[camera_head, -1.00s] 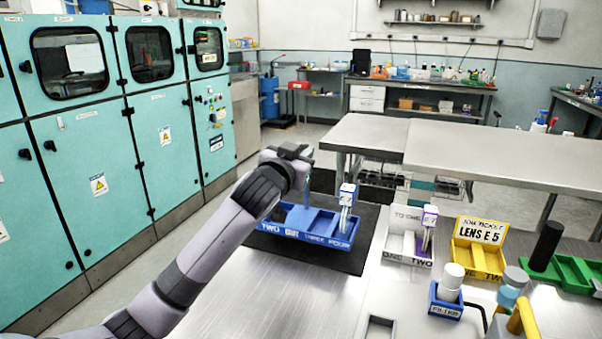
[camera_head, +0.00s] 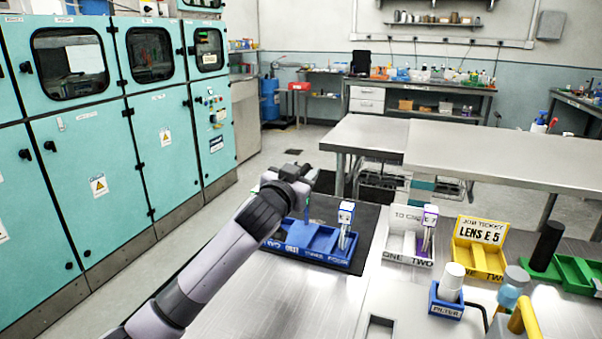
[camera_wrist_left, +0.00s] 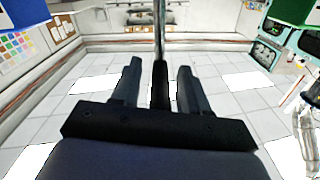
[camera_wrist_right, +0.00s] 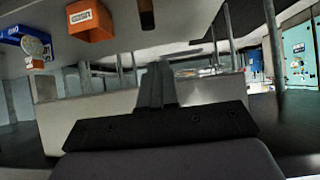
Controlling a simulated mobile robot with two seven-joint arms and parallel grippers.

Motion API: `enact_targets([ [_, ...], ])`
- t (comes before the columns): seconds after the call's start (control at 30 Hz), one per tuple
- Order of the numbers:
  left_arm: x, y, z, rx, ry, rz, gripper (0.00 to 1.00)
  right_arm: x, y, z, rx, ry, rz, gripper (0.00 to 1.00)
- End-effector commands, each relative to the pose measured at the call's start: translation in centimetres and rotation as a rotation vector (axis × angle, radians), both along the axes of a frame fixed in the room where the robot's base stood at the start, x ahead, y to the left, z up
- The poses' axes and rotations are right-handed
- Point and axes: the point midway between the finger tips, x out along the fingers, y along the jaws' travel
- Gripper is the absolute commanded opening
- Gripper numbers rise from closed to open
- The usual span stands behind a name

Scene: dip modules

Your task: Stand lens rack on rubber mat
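The lens rack, a blue rack (camera_head: 322,240) with labelled compartments, appears to stand on the black rubber mat (camera_head: 371,222), near the mat's front edge. A white-topped module (camera_head: 346,214) stands in its right end. My left gripper (camera_head: 305,181) is above the rack's far side, over an upright post. In the left wrist view the rack's dark handle (camera_wrist_left: 160,85) stands between the two fingers, with a gap visible on each side, and a thin rod runs on from it. My right gripper (camera_wrist_right: 157,85) shows only in its wrist view, fingers together and empty.
Right of the mat stand a white tray (camera_head: 407,253) with a purple-topped module, a yellow job-ticket tray (camera_head: 480,240) reading LENS E 5, a blue holder (camera_head: 445,305) with a white cylinder, and a green tray (camera_head: 568,272). Bare metal table lies in front of the mat.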

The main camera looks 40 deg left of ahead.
Motion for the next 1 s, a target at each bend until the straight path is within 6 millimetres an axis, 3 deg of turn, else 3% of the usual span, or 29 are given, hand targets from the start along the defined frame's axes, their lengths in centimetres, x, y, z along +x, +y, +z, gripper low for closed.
enact_targets([
  [0.27,-0.7,-0.2,0.2,0.000,-0.001,-0.001,0.44,0.0,0.0,0.0,0.000,0.000,0.000,0.00],
  [1.0,-10.8,-2.6,0.2,-0.001,0.000,-0.001,0.44,0.0,0.0,-1.2,0.000,0.000,0.000,0.00],
])
